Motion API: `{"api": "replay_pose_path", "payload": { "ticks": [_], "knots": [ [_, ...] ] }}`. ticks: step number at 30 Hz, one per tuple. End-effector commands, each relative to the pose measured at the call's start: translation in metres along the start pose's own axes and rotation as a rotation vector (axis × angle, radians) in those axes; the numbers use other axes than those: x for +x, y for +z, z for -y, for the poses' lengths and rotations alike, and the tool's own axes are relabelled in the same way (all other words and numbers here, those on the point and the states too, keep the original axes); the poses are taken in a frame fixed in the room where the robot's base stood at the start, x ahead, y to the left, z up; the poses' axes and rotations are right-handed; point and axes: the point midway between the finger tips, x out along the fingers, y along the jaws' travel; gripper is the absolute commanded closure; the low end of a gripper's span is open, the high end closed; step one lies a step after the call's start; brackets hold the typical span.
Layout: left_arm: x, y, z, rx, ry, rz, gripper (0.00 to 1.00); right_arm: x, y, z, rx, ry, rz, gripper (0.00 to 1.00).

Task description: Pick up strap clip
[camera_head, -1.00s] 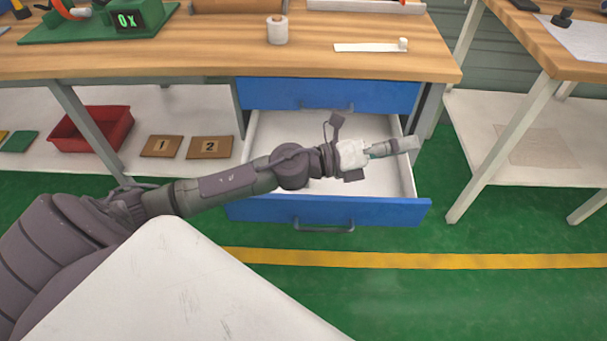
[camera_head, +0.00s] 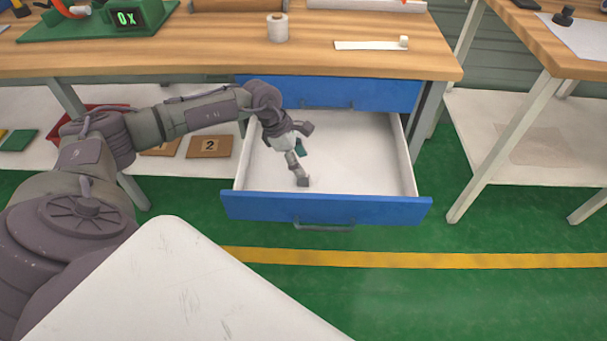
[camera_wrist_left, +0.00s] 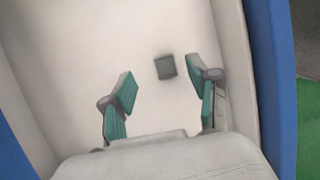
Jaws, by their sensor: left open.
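A small dark grey square piece (camera_wrist_left: 165,67), which I take to be the strap clip, lies on the pale floor of the open drawer (camera_head: 370,160) in the left wrist view. My left gripper (camera_head: 302,167) reaches down into the drawer, toward its left half. In the left wrist view its teal-padded fingers (camera_wrist_left: 168,82) are open and empty. The clip appears between and slightly beyond the fingertips, apart from both. My right gripper is not in view.
The drawer's blue front (camera_head: 330,208) and white side walls surround the gripper. The wooden bench top (camera_head: 200,55) is above and behind, with a white roll (camera_head: 277,28) and a white strip (camera_head: 365,45) on it. The drawer's right half looks clear.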

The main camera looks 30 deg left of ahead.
Motion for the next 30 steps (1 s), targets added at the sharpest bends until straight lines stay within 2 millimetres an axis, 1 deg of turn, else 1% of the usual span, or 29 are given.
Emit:
{"api": "replay_pose_path", "payload": {
  "ticks": [1, 8, 11, 15, 18, 21, 25, 30],
  "knots": [
    [0.006, 0.0, 0.0, -0.001, -0.001, 0.001, 0.4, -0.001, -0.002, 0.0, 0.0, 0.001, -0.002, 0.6],
    [0.019, 0.0, 0.001, 0.0, -0.001, 0.001, 0.4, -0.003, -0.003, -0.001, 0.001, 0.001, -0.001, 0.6],
    [0.031, -0.002, 0.002, 0.0, -0.001, 0.001, 0.4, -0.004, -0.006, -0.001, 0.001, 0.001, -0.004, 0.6],
    [0.053, -0.003, 0.003, 0.0, -0.002, 0.002, 0.4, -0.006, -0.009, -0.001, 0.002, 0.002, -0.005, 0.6],
    [0.064, -0.003, 0.003, 0.0, -0.001, 0.002, 0.4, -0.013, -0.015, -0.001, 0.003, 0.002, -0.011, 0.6],
    [0.065, -0.003, 0.002, 0.0, 0.0, 0.001, 0.4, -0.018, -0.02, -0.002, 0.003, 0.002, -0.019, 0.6],
    [0.065, -0.003, 0.002, 0.0, 0.0, 0.002, 0.4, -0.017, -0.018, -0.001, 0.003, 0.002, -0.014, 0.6],
    [0.065, -0.003, 0.002, 0.0, 0.0, 0.002, 0.68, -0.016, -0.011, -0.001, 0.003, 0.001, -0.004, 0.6]
  ]
}}
